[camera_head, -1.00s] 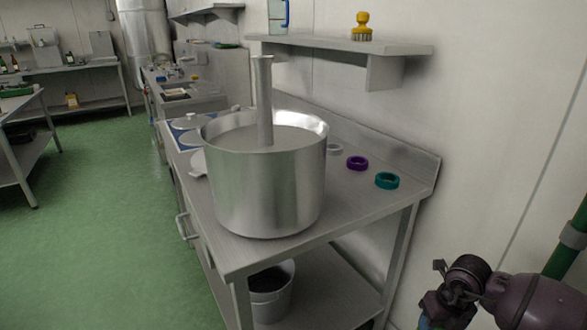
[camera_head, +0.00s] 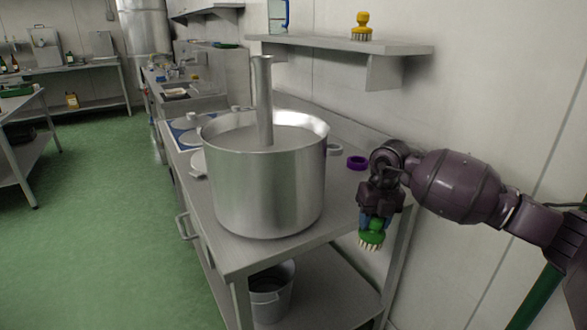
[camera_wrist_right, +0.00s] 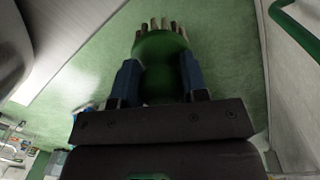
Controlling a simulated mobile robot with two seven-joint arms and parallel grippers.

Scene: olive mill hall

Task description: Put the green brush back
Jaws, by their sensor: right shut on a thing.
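The green brush (camera_head: 371,238) has a green body and pale bristles. My right gripper (camera_head: 374,222) is shut on it in the head view, beside the front right corner of the steel table, with the bristles pointing down. In the right wrist view the brush (camera_wrist_right: 162,62) sits between the two blue fingers of the right gripper (camera_wrist_right: 160,80). A yellow brush (camera_head: 362,24) stands on the wall shelf (camera_head: 400,48), bristles down. My left gripper is not in view.
A large steel pot (camera_head: 265,185) with an upright steel column fills much of the table (camera_head: 262,255). A purple ring (camera_head: 357,162) lies behind my right gripper. A bucket (camera_head: 268,285) is below.

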